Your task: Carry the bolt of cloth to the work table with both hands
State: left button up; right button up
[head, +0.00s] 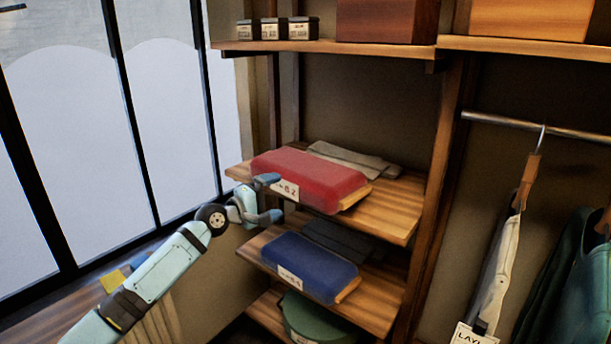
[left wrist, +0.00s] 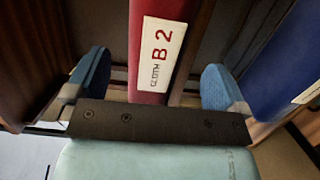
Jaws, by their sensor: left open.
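A red bolt of cloth (head: 310,176) lies on the upper of the open shelves (head: 385,212). Its white label reads "CLOTH B2" in the left wrist view, where the red bolt (left wrist: 148,65) fills the middle. My left gripper (head: 268,198) is at the bolt's left, labelled end. It is open, with one blue finger on each side of the bolt in the left wrist view (left wrist: 156,82). Gaps show between the fingers and the cloth. My right gripper is out of view. I cannot make out the work table for certain.
A blue bolt (head: 308,267) lies on the shelf below, close to my lower finger, and a green roll (head: 315,320) lies lower still. Folded grey cloth (head: 350,158) lies behind the red bolt. A wooden post (head: 440,190) and hanging garments (head: 497,265) stand to the right.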

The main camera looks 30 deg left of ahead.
aim_at(291, 188)
pick_arm(q)
jog(key=p+x, duration=0.1)
jog(key=x, duration=0.4)
jog(key=shift+w+d, duration=0.15)
jog(key=c, duration=1.6)
jog(key=shift+r, duration=0.2)
jog(key=shift+c, duration=0.4)
